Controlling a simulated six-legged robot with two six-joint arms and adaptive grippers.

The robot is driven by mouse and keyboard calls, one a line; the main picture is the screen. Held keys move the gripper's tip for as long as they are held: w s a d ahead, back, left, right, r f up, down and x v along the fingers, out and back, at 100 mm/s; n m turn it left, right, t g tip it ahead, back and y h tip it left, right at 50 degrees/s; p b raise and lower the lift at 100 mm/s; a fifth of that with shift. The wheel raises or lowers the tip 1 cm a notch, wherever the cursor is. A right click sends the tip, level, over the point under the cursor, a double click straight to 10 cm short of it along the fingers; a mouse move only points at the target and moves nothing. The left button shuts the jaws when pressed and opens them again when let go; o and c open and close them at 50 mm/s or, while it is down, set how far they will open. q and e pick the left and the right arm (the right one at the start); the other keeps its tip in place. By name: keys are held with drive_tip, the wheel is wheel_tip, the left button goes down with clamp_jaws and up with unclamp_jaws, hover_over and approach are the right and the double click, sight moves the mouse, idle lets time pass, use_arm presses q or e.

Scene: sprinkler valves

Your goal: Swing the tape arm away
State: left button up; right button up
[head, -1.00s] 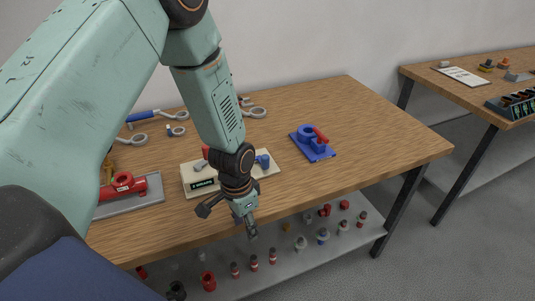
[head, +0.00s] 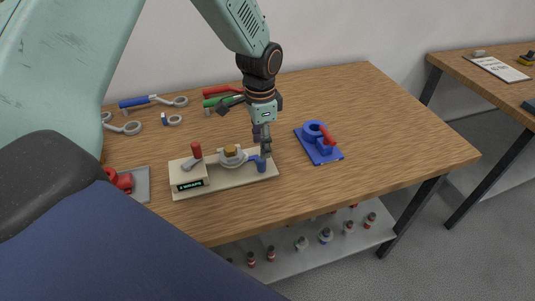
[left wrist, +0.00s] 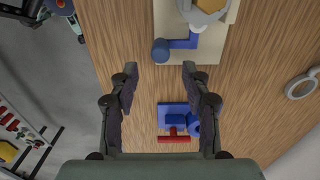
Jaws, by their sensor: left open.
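A beige block fixture (head: 225,190) lies on the wooden table, with a black label, a red-knobbed lever and a brass-coloured nut on a grey disc. At its right end is a blue arm with an upright blue knob (head: 262,165), which I take as the tape arm. In the left wrist view the blue knob (left wrist: 161,50) and short blue bar (left wrist: 185,43) are at upper middle. My left gripper (head: 263,143) points down close above the knob. In the left wrist view its fingers (left wrist: 160,72) are open, with the knob just beyond the fingertips. Contact is not visible.
A blue plate with a ring and red handle (head: 320,146) stands to the right of the fixture. A red part on a grey plate (head: 122,182) is at left. Wrenches and pliers (head: 152,101) lie behind. The table's right side is clear. A lower shelf holds small parts.

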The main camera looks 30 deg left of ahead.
sight(261, 161)
use_arm(q)
drive_tip(key=shift+a+r, duration=0.1)
drive_tip(key=shift+r, duration=0.1)
drive_tip(key=shift+s+f, duration=0.1)
drive_tip(key=shift+f, duration=0.1)
wheel_tip(261, 161, down, 6)
drive_tip(key=shift+f, duration=0.2)
drive_tip(key=shift+s+f, duration=0.1)
drive_tip(key=shift+f, duration=0.35)
drive_tip(key=shift+w+f, duration=0.1)
drive_tip(key=shift+w, duration=0.1)
drive_tip(key=shift+c, duration=1.3)
drive_tip(key=shift+s, duration=0.15)
drive_tip(key=c, duration=0.4)
clamp_jaws()
